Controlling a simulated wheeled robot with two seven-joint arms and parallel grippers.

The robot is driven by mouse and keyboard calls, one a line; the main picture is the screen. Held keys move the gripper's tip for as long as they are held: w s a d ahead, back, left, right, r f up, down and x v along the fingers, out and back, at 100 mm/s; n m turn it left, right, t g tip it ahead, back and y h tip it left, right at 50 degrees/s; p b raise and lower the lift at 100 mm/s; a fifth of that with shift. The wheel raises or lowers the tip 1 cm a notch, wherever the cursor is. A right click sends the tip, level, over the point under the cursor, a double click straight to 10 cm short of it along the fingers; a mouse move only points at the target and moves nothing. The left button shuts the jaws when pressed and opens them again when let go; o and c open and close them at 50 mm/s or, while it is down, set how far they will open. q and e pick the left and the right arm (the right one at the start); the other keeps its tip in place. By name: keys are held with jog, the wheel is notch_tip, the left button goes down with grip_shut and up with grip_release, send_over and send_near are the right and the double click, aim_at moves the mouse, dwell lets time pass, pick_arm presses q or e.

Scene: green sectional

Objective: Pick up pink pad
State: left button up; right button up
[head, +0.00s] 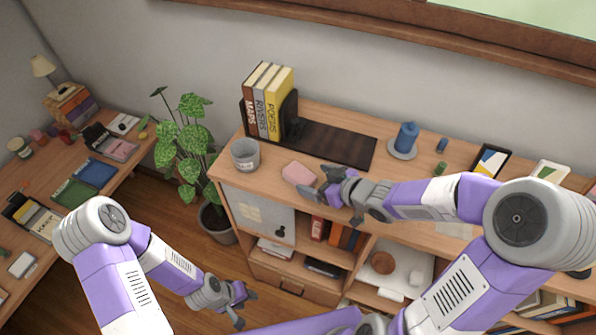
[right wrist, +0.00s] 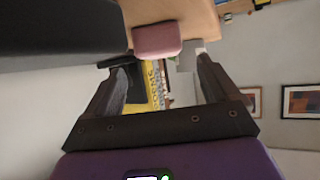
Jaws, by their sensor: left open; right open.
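The pink pad (head: 299,173) lies flat near the front edge of the wooden shelf top (head: 330,118), right of a grey cup. It also shows in the right wrist view (right wrist: 157,39), beyond the fingers and roughly between them. My right gripper (head: 318,190) is open and empty, just right of the pad and apart from it; its fingers also show in the right wrist view (right wrist: 160,80). My left gripper (head: 245,303) is low at the front, away from the shelf top, with nothing seen in it. It is open.
A grey cup (head: 245,154) stands left of the pad. A potted plant (head: 184,140) stands on the floor at left.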

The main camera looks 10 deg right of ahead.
aim_at(300, 174)
jog(key=b+x, duration=0.1)
jog(key=x, duration=0.3)
jog(key=shift+w+a+b, duration=0.1)
jog(key=shift+a+b, duration=0.15)
jog(key=shift+b, duration=0.05)
jog(key=shift+w+a+f, duration=0.2)
jog(key=shift+w, duration=0.25)
jog(key=shift+s+r, duration=0.1)
jog(key=c, duration=1.1)
